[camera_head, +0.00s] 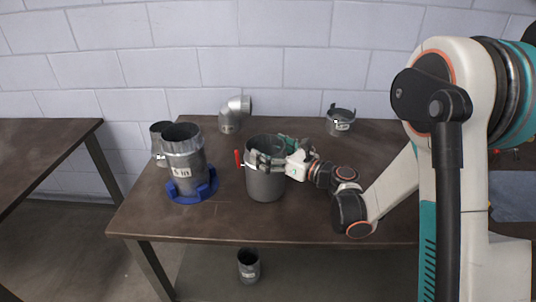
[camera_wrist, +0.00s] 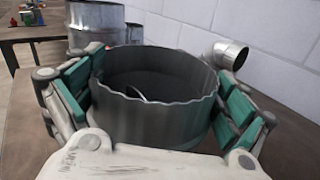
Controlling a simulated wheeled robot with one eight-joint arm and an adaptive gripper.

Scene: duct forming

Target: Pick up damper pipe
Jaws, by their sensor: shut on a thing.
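The damper pipe (camera_head: 266,184) is a grey upright metal cylinder with a red handle (camera_head: 237,158) on its left side. It is at the middle of the brown table in the head view; I cannot tell whether its base touches the table. My gripper (camera_head: 275,158) reaches it from the right and is shut around its upper part. In the wrist view the pipe's open, crimped rim (camera_wrist: 155,112) sits between the two green-padded fingers of my gripper (camera_wrist: 160,105). A curved edge shows inside the pipe. The red handle is hidden in the wrist view.
A Y-shaped duct (camera_head: 184,160) stands in a blue ring base (camera_head: 203,192) to the left. A silver elbow (camera_head: 231,114) and a short collar (camera_head: 340,121) stand behind on the brown table (camera_head: 215,222). A small pipe (camera_head: 248,265) is below. The table's front is clear.

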